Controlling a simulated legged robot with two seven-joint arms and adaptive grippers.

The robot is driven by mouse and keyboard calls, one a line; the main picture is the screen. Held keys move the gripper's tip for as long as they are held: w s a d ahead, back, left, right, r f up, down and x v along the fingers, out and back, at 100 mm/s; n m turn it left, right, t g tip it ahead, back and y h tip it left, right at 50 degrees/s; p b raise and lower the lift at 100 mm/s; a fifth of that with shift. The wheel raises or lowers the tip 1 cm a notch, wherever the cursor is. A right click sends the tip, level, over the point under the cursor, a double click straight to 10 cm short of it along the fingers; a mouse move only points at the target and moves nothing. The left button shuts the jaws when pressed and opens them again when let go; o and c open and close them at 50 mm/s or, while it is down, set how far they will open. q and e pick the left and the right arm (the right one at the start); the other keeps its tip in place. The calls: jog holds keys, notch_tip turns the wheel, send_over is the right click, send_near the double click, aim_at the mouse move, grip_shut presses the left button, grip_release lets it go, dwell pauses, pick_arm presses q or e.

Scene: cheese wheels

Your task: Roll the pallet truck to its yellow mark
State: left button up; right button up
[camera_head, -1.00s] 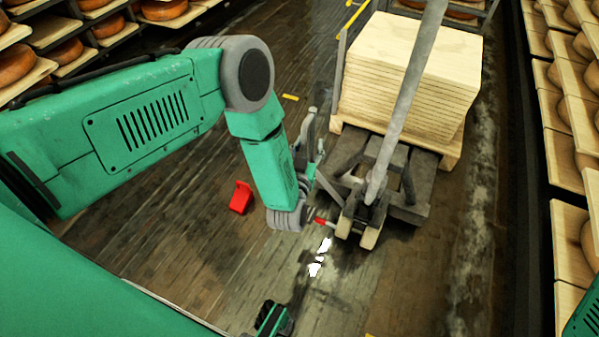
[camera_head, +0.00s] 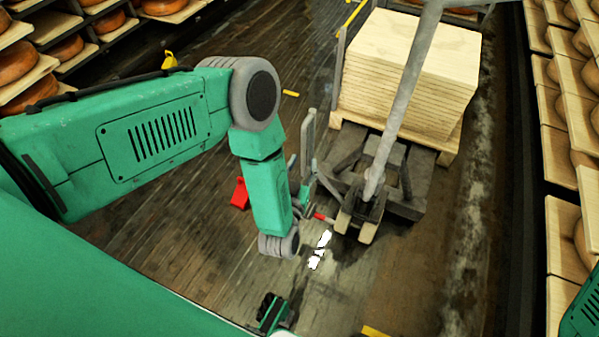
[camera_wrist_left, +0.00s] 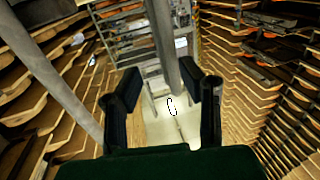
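The pallet truck (camera_head: 408,193) stands right of centre in the head view, loaded with a stack of pale boards (camera_head: 405,75) on a wooden pallet. Its grey handle (camera_head: 405,95) slants up past the top edge. Yellow floor strips show near the bottom edge (camera_head: 375,331) and beyond my left elbow (camera_head: 290,93); I cannot tell which is the truck's mark. My left gripper (camera_wrist_left: 160,88) has its black fingers spread in the left wrist view. A grey pole (camera_wrist_left: 165,45) shows between and beyond them, without visible grip. In the head view I cannot make out its fingertips.
A red block (camera_head: 240,193) lies on the floor left of my forearm. Cheese racks line the left (camera_head: 60,50) and right (camera_head: 565,130) sides. A grey upright (camera_head: 308,130) stands beside the truck's left. Wooden floor (camera_head: 170,225) is open at left.

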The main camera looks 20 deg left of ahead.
pick_arm(q)
jog(key=shift+s+d+p, duration=0.15)
jog(key=shift+s+p, duration=0.2)
jog(key=shift+s, duration=0.55)
jog(key=shift+s+d+p, duration=0.15)
jog(key=shift+s+p, duration=0.15)
jog(key=shift+s, duration=0.6)
jog(key=shift+r, duration=0.1)
notch_tip(320, 180, up, 10)
